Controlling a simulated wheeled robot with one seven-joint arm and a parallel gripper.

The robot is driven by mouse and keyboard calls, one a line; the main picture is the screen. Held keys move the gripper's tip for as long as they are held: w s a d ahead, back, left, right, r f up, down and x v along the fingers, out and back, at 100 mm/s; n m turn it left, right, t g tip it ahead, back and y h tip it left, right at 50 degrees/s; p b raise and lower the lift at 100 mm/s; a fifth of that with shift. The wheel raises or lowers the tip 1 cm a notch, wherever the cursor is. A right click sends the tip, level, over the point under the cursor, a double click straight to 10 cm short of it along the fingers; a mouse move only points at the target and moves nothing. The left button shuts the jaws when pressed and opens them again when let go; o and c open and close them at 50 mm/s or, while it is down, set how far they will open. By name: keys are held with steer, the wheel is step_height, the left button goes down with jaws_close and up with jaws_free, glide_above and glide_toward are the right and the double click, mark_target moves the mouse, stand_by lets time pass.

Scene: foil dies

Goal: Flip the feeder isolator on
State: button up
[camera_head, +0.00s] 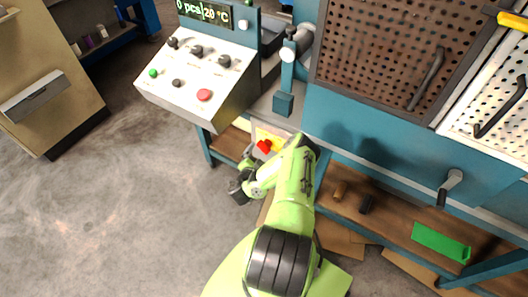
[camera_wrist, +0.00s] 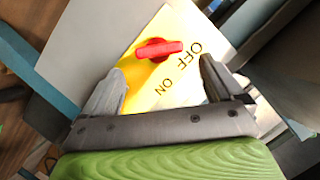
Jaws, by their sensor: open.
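The feeder isolator is a red rotary handle (camera_wrist: 160,49) on a yellow plate (camera_wrist: 180,60) marked OFF and ON. In the wrist view the handle's long bar points right, towards the word OFF; ON is printed below it. My gripper (camera_wrist: 162,70) is open, its two fingers apart on either side of the plate. The handle lies ahead of and between the fingertips, and I see no contact. In the head view the red handle (camera_head: 265,146) shows on its yellow plate (camera_head: 270,136) low on the machine, beside my green arm, which hides part of the surroundings.
A control box (camera_head: 200,80) with black knobs, a green button and a red button overhangs above left of the isolator. A blue bench frame (camera_head: 400,150) and wooden lower shelf (camera_head: 385,205) with a green block (camera_head: 440,242) extend right. The floor at left is clear.

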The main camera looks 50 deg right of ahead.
mark_target(265, 150)
steer(key=b+x, duration=0.1)
steer(key=x, duration=0.4)
steer(key=shift+w+d+f+b, duration=0.15)
steer(key=shift+d+b, duration=0.1)
steer(key=shift+b, duration=0.1)
steer(key=shift+w+d, duration=0.2)
steer(key=shift+d, duration=0.25)
steer(key=c, duration=1)
steer(key=shift+f+m+t, duration=0.1)
steer(key=shift+m+t, duration=0.2)
steer(key=m+t+b, duration=0.1)
steer(key=m+t+h+b, duration=0.1)
steer(key=m+b, duration=0.1)
steer(key=shift+s+f, duration=0.15)
steer(key=m+t+h+b, duration=0.1)
steer(key=m+b, duration=0.1)
steer(key=m, duration=0.2)
steer(key=shift+s+m, duration=0.15)
steer(key=shift+m, duration=0.15)
